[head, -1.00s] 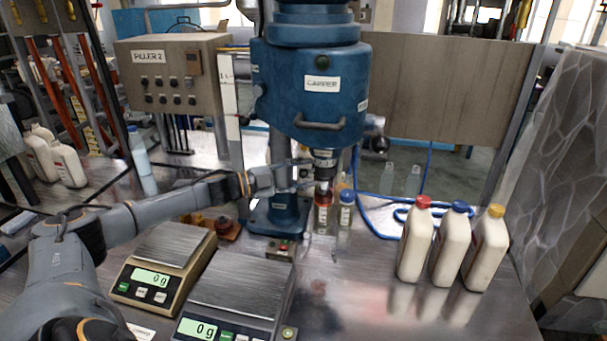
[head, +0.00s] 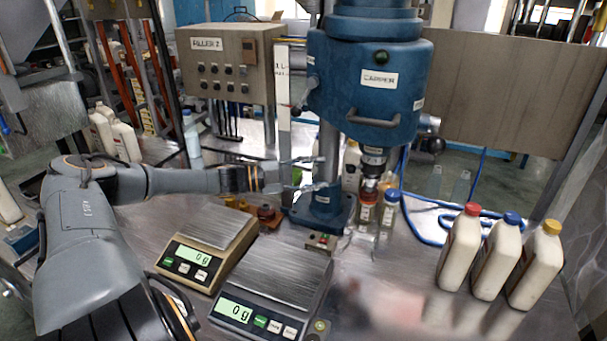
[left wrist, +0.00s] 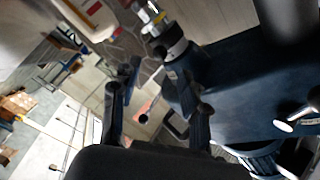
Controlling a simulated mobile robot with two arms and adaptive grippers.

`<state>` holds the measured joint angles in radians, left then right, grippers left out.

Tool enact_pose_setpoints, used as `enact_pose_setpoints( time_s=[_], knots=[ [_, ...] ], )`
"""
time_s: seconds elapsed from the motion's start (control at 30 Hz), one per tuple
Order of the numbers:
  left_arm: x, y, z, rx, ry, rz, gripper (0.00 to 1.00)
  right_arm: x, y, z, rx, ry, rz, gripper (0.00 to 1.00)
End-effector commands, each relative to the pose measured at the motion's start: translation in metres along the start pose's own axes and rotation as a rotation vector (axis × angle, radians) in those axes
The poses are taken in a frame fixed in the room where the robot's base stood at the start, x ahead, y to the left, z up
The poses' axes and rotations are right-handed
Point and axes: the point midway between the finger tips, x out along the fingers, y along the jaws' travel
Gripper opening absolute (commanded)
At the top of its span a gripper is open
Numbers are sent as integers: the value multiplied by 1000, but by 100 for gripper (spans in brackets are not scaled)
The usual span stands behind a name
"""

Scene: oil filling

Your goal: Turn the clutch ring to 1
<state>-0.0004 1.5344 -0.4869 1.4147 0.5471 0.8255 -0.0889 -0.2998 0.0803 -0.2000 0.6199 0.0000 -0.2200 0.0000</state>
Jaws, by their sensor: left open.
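The clutch ring (head: 374,161) is on the dark and silver chuck under the blue capper (head: 370,85). A bottle with a red cap (head: 367,205) stands directly below the chuck. My left gripper (head: 324,174) is open and empty, with its fingers pointing right. It is left of the chuck, apart from it, in front of the capper's column. In the left wrist view the open fingers (left wrist: 158,80) have nothing between them, and a dark and silver cylindrical part (left wrist: 172,45), likely the chuck, lies beyond them. The ring's markings are too small to read.
A blue-capped bottle (head: 388,212) stands right of the red-capped one. Two scales (head: 270,285) (head: 205,240) are in front, both reading 0 g. Three white bottles (head: 495,258) stand at the right. A blue hose (head: 425,238) curls behind them. The filler box (head: 228,68) is at the back left.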

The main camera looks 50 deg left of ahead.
Motion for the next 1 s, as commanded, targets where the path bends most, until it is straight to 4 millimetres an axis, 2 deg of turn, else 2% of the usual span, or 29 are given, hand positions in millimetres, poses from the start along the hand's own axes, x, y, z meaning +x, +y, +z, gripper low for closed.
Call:
enact_pose_setpoints(
  time_s=[0.1,0.3,0.9,1.0],
  knots=[
    [-14,1,0,1,-2,6,45,0,0,0,0,0,0,53],
    [-28,0,0,1,-1,1,45,0,0,0,0,0,0,53],
    [-30,0,0,1,1,-2,45,0,0,0,0,0,0,53],
    [-30,-5,-3,1,1,-2,45,-5,0,0,0,0,-1,53]
  ],
)
